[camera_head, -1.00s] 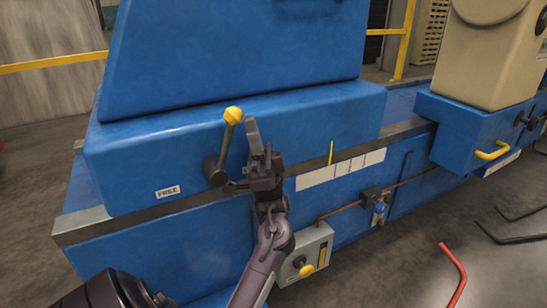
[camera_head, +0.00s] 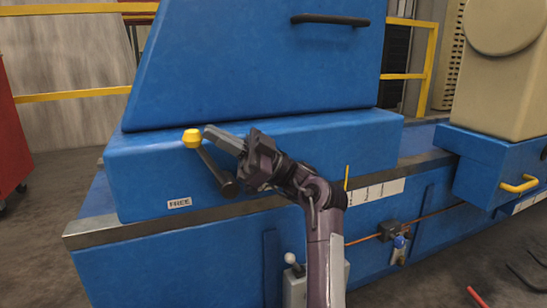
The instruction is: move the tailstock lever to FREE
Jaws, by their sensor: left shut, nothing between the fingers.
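The tailstock lever has a yellow knob (camera_head: 192,138) and a dark shaft (camera_head: 212,164) that runs down right to a dark hub (camera_head: 230,187) on the blue tailstock (camera_head: 150,175). The lever leans to the left, its knob up and left of the hub. A white FREE label (camera_head: 179,203) sits below the knob on the tailstock's front. My left gripper (camera_head: 212,134) is shut and empty, its fingertips just right of the knob; whether they touch it I cannot tell. The gripper hides a little of the tailstock behind it. My right gripper is not in view.
A grey box with a white-knobbed lever (camera_head: 291,258) is on the lower bed, partly behind my arm. A blue-knobbed valve (camera_head: 399,242) and a yellow handle (camera_head: 518,184) are to the right. A red cabinet (camera_head: 12,140) stands at the far left.

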